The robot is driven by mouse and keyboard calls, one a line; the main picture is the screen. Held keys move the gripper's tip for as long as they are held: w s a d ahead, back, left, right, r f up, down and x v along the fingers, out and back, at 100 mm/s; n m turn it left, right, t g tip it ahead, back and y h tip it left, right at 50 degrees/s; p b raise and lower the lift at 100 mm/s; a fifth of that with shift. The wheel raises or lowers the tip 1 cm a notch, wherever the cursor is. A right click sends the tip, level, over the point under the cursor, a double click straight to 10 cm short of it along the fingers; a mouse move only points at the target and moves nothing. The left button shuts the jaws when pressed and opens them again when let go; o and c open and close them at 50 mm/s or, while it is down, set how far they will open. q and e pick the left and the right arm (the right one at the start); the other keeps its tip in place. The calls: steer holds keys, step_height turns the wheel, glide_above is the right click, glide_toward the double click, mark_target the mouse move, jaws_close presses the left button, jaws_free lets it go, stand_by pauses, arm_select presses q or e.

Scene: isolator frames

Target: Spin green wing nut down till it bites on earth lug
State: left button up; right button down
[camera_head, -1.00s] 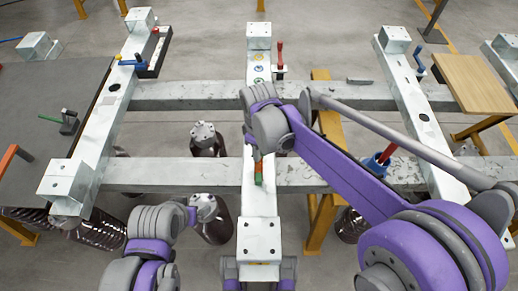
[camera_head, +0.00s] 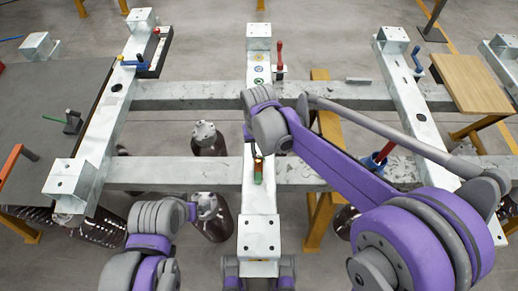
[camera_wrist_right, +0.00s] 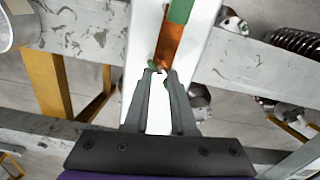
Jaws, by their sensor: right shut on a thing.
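My right gripper (camera_wrist_right: 160,72) is shut at the near end of a copper-coloured strap (camera_wrist_right: 171,42) on the pale metal crossbeam. A sliver of green shows at its fingertips, which I take to be the green wing nut; the fingers hide most of it. The strap has a green sleeve (camera_wrist_right: 181,10) at its far end in the wrist view. The green sleeve (camera_head: 258,176) also shows in the head view, just below my right wrist. The lug under the fingertips is hidden, so contact there cannot be told. My left arm shows at lower left, but its gripper does not.
The galvanised crossbeam (camera_head: 258,210) runs through the middle of a frame of long rails (camera_head: 170,172). A red-handled tool (camera_head: 280,60) stands by its far end. Dark cylindrical isolators (camera_head: 208,140) are below. A wooden board (camera_head: 470,82) lies at right, a grey bench (camera_head: 50,110) at left.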

mark_target(259, 154)
steer(key=m, duration=0.4)
steer(key=shift+m+p, duration=0.3)
steer(key=shift+m, duration=0.1)
steer(key=m, duration=0.5)
steer(key=shift+w, duration=0.1)
steer(key=m+p, duration=0.1)
steer(key=m, duration=0.4)
steer(key=shift+m, duration=0.4)
steer(key=m, duration=0.4)
steer(key=shift+m, duration=0.3)
steer(key=shift+d, duration=0.1)
steer(key=c, duration=0.7)
jaws_free()
step_height(259, 154, up, 11)
steer(key=shift+f+p, duration=0.1)
steer(key=shift+p, duration=0.6)
